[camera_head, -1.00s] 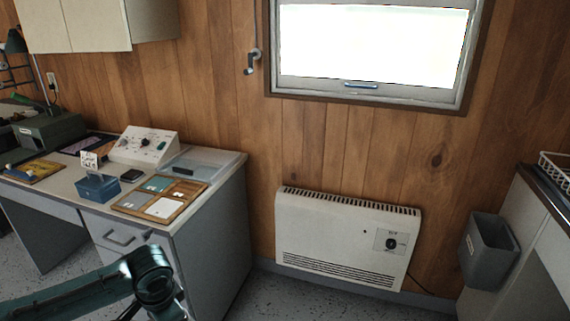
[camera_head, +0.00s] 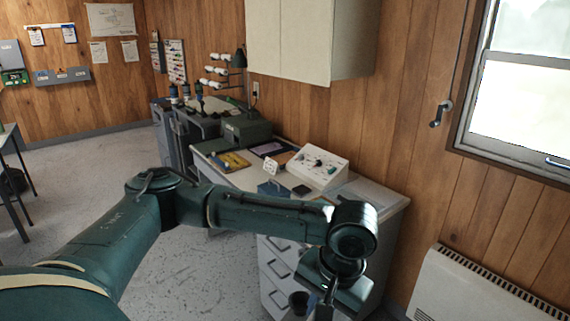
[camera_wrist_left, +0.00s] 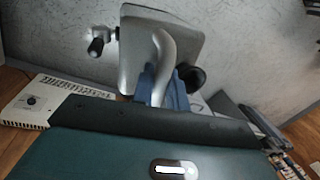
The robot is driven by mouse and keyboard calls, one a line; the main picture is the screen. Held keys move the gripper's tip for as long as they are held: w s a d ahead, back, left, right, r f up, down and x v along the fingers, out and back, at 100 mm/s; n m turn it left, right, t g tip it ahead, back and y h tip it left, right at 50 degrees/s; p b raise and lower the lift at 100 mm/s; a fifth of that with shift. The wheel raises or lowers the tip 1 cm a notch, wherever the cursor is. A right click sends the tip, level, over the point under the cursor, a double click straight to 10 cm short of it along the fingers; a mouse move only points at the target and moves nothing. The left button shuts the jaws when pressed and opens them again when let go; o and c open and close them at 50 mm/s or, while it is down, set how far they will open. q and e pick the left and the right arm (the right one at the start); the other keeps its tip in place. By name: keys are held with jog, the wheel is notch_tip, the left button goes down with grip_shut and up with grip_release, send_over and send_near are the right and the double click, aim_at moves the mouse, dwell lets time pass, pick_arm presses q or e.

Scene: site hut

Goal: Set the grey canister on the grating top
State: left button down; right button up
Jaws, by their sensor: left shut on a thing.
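My left gripper (camera_head: 326,300) is at the lower middle of the head view, low in front of the desk, pointing down. In the left wrist view it is shut on a grey canister (camera_wrist_left: 150,60) with a pale curved handle and dark round knobs. The canister is mostly hidden or below the frame in the head view. My right gripper is out of view.
A desk (camera_head: 385,199) with a white control box (camera_head: 318,167), small trays and a green machine (camera_head: 247,130) stands behind my arm. A wall cabinet (camera_head: 290,40) hangs above. Speckled floor (camera_head: 110,175) is open at the left. A window (camera_head: 525,80) is at the right.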

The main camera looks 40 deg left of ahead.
pick_arm(q)
jog(key=d, duration=1.1)
jog(key=shift+r, duration=0.15)
